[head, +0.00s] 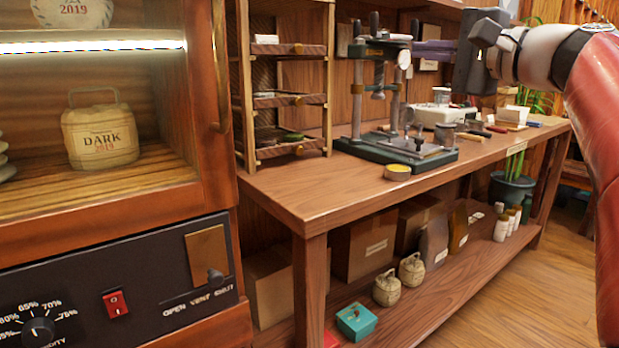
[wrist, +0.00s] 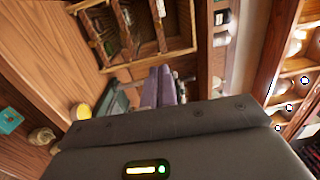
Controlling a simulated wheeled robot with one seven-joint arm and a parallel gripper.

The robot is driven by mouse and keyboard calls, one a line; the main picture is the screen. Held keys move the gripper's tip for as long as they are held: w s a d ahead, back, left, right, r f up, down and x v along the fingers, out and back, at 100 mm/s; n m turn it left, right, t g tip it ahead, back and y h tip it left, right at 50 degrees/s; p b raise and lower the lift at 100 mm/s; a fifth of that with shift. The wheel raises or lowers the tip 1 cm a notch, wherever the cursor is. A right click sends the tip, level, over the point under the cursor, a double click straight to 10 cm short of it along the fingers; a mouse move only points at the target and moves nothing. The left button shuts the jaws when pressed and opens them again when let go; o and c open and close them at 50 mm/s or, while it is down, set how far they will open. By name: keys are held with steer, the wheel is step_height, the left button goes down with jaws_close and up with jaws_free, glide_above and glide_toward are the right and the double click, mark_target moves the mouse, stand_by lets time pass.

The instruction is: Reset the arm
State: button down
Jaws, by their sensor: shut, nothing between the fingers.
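My arm reaches in from the right edge of the head view, and my gripper (head: 420,46) is held level above the back of the wooden workbench, pointing left. Its purple-grey fingers lie in front of or beside the green press (head: 400,150); I cannot tell the gap between them. In the wrist view the two fingers (wrist: 162,78) lie close together with nothing held between them. The gripper is shut and empty.
The workbench (head: 320,190) carries a drawer rack (head: 290,102), a yellow-topped tin (head: 397,172) and a white device (head: 440,113). A cabinet (head: 190,195) with a tea cake labelled DARK (head: 100,135) stands left. Wrapped bundles and a teal box (head: 355,322) sit on the lower shelf.

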steer(key=s+a+f+n+g+h, duration=0.25)
steer(key=s+f, duration=0.25)
steer(key=f, duration=0.5)
steer(key=s+a+f+n+g+h, duration=0.1)
steer(key=s+a+f+g+h, duration=0.3)
steer(key=f, duration=0.7)
steer(key=s+f+n+h, duration=0.15)
steer(key=s+f, duration=0.35)
steer(key=f, duration=0.5)
steer(key=s+d+f+n+g+h, duration=0.2)
steer(key=s+f+n, duration=0.3)
steer(key=s+f, duration=0.4)
step_height(320, 180, down, 4)
steer(key=shift+s+d+f+h, duration=0.15)
steer(key=shift+s+d+h, duration=0.2)
steer(key=shift+d+h, duration=0.45)
steer(key=shift+a, duration=0.1)
